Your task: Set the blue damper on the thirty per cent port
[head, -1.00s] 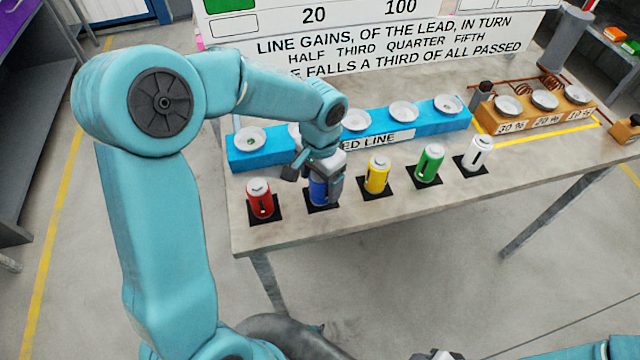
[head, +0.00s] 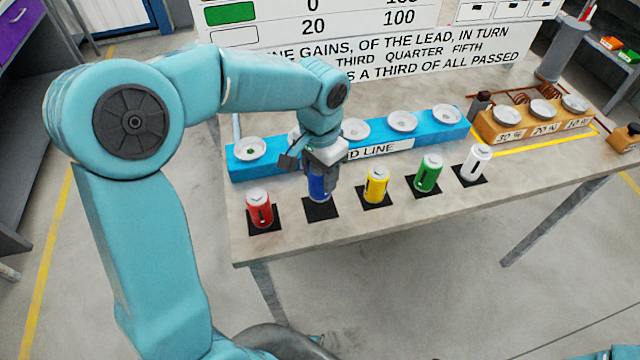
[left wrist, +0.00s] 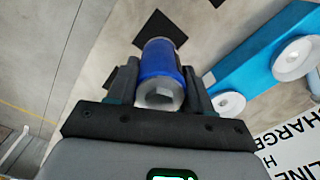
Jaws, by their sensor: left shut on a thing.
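The blue damper (head: 317,187) is a blue can-like cylinder. My left gripper (head: 318,172) is shut on its upper part and holds it roughly upright, a little above its black mat (head: 320,209). In the left wrist view the blue damper (left wrist: 158,62) sits between the two fingers of the left gripper (left wrist: 160,88). The thirty per cent port (head: 507,114) is a pale round dish above the "30 %" label on the orange block, far right on the table; it looks empty. My right gripper is not in view.
Red (head: 260,208), yellow (head: 376,185), green (head: 429,173) and white (head: 475,162) dampers stand on black mats along the table front. A blue block (head: 440,126) with several dishes lies behind them. Yellow tape (head: 540,137) borders the orange block (head: 545,121).

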